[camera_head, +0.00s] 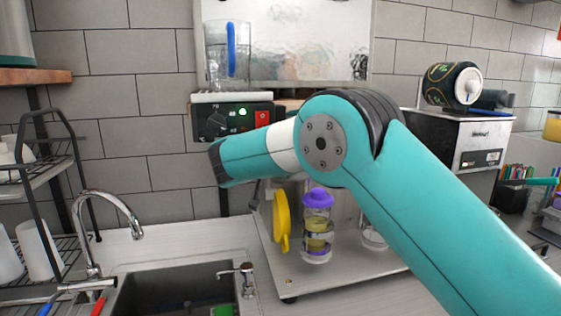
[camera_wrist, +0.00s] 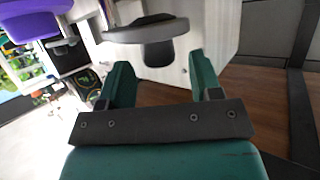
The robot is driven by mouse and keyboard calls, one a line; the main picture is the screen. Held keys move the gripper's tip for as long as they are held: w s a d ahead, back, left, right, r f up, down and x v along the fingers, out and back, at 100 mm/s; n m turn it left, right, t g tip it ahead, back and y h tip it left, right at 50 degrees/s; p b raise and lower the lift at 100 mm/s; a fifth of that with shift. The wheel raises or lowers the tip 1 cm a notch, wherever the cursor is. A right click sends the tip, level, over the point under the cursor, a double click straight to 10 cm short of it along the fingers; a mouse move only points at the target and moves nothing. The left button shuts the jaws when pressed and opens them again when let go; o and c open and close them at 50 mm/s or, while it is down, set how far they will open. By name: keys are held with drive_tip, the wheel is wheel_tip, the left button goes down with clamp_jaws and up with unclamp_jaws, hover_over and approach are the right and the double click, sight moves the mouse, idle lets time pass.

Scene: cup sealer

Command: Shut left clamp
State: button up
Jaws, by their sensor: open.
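The cup sealer (camera_head: 235,115) stands on the counter, with a yellow curved part (camera_head: 282,222) on its lower left side. A cup with a purple lid (camera_head: 317,198) stands to the right of that part. In the wrist view my gripper (camera_wrist: 159,65) is open, its two green fingers apart. A dark grey curved piece with a stubby end (camera_wrist: 146,32), which looks like the left clamp, lies just beyond the fingertips, roughly between them. I cannot tell whether they touch. In the head view my arm hides the gripper and part of the sealer.
A sink with a tap (camera_head: 100,215) is at the left front, beside a dish rack (camera_head: 45,190). A glass jug (camera_head: 228,55) stands on top of the sealer. In the wrist view a purple part (camera_wrist: 30,18) is at the upper left.

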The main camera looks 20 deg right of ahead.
drive_tip(key=shift+w+d+f, duration=0.3)
drive_tip(key=shift+w+d, duration=0.1)
drive_tip(key=shift+w, duration=0.15)
clamp_jaws()
